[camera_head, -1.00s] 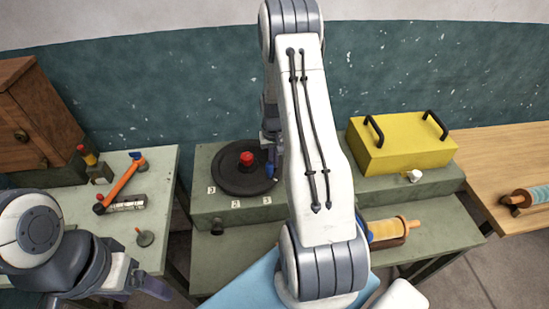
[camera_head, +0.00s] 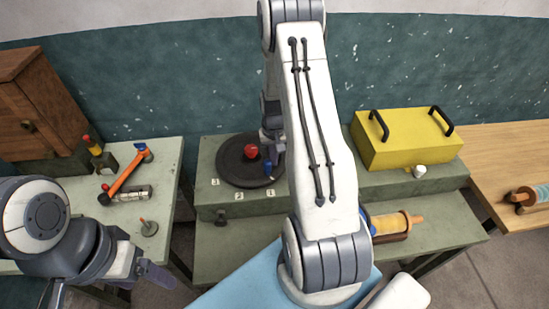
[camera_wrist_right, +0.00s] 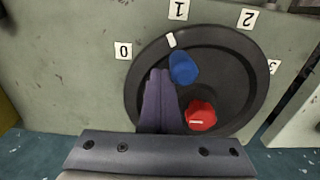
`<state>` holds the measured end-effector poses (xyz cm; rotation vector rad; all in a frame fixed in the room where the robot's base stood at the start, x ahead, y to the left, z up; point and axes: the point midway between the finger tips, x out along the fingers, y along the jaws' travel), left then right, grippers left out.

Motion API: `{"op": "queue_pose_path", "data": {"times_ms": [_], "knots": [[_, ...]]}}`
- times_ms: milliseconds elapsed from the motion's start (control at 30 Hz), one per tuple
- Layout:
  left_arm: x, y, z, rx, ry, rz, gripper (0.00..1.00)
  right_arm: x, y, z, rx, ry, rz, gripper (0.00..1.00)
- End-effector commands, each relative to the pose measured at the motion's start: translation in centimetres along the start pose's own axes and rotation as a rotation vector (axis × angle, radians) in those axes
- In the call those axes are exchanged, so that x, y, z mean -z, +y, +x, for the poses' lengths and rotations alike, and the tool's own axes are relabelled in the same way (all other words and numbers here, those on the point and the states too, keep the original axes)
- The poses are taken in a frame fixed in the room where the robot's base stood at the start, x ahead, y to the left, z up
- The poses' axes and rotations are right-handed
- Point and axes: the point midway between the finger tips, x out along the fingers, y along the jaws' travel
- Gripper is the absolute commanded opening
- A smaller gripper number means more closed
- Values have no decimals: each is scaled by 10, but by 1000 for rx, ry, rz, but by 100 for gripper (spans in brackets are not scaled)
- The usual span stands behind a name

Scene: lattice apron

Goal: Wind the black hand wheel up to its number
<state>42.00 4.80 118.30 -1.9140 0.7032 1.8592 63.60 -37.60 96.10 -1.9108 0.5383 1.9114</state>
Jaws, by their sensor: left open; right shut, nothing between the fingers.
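The black hand wheel (camera_head: 231,168) lies flat on the green bench box, with a red hub knob (camera_head: 251,151) and a blue handle knob (camera_head: 267,168). In the right wrist view the wheel (camera_wrist_right: 235,70) shows a white mark (camera_wrist_right: 171,40) near card 1 (camera_wrist_right: 179,10); the blue knob (camera_wrist_right: 183,67) is on that side too. Cards 0 (camera_wrist_right: 123,51), 2 (camera_wrist_right: 247,18) and 3 (camera_wrist_right: 273,66) ring it. My right gripper (camera_wrist_right: 160,80) is shut and empty over the wheel, its fingertips beside the blue knob; contact is unclear. My left gripper (camera_head: 142,272) is open, away at lower left.
A yellow case (camera_head: 405,140) with black handles stands right of the wheel. A yellow roller (camera_head: 393,224) lies on the lower shelf. The left bench holds an orange-handled tool (camera_head: 127,175), a metal cylinder (camera_head: 133,193) and a small pin on a base (camera_head: 149,228). My right arm hides part of the bench.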

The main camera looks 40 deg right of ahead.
Motion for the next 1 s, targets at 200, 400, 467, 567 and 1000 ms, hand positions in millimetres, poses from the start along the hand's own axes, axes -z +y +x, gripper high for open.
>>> {"op": "queue_pose_path", "data": {"times_ms": [200,400,467,567,1000], "knots": [[0,0,0,0,0,0,77,0,-1,0,0,0,0,0],[0,0,0,0,0,0,77,0,-1,0,0,0,1,0],[0,0,0,0,0,0,77,-1,-1,0,0,0,1,0],[0,0,0,0,0,0,77,-1,-2,0,0,0,1,0],[0,0,-1,0,0,0,77,-4,-6,0,0,0,1,0]]}}
